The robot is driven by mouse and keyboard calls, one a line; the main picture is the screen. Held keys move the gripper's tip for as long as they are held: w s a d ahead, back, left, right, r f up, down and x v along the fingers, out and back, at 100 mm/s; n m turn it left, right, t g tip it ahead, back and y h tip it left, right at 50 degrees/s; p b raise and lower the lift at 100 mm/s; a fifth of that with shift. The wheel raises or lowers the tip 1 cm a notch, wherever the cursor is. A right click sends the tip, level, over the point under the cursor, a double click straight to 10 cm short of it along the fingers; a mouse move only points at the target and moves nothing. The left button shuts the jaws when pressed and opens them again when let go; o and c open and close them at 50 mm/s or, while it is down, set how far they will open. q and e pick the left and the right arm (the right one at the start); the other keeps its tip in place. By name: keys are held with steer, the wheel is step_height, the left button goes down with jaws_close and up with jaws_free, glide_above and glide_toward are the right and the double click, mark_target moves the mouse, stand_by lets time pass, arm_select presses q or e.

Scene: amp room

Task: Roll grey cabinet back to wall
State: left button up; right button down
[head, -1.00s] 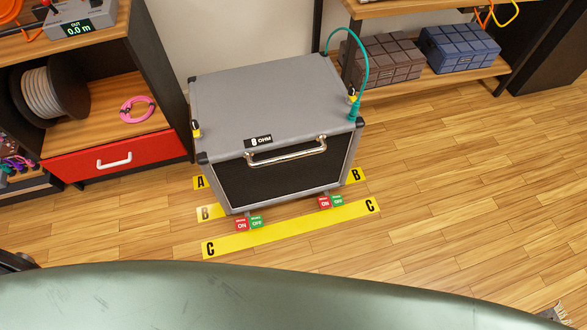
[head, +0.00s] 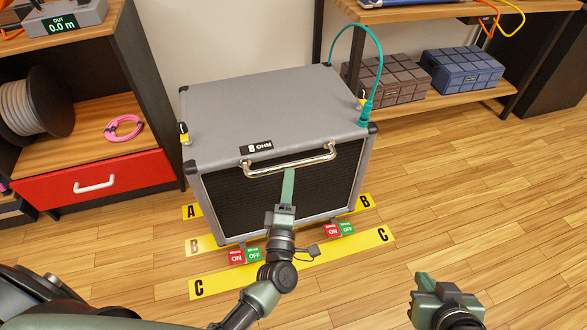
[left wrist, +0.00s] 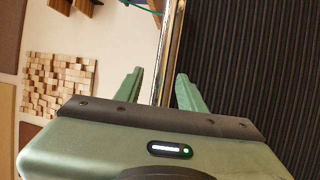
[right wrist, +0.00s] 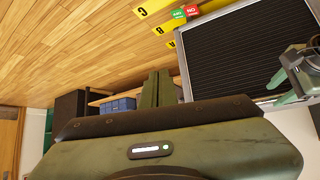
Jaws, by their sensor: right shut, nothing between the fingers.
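The grey cabinet (head: 250,110) with a black front stands on the floor, its front over the yellow strip B (head: 205,246). Strip C (head: 290,265) lies clear in front of it. A silver handle (head: 290,165) crosses its upper front. My left gripper (head: 289,176) is at the cabinet front, tips just below the handle; in the left wrist view its open fingers (left wrist: 160,88) stand either side of the metal bar. Contact cannot be told. My right gripper (head: 424,283) is shut and empty above the floor, right of the cabinet.
Red ON and green OFF brake tabs (head: 245,256) (head: 340,230) stick out below the cabinet front. A teal cable (head: 372,65) plugs into its top right corner. A red-drawer shelf (head: 95,183) stands close at left, a rack (head: 440,95) behind right. Floor at right is free.

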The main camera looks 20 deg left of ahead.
mark_target(291, 165)
arm_select(q)
steer(key=shift+b+x, duration=0.35)
steer(key=shift+x, duration=2.6)
arm_select(e)
steer(key=shift+w+a+r+t+y, duration=0.15)
steer(key=shift+w+a+r+t, duration=0.15)
steer(key=shift+w+r+t, duration=0.35)
steer(key=shift+w+a+r+t+y, duration=0.15)
steer(key=shift+w+a+r+t, duration=0.25)
steer(key=shift+w+r, duration=0.35)
arm_select(q)
steer(key=shift+f, duration=0.1)
arm_select(e)
steer(key=shift+w+d+f, duration=0.1)
arm_select(q)
jaws_close()
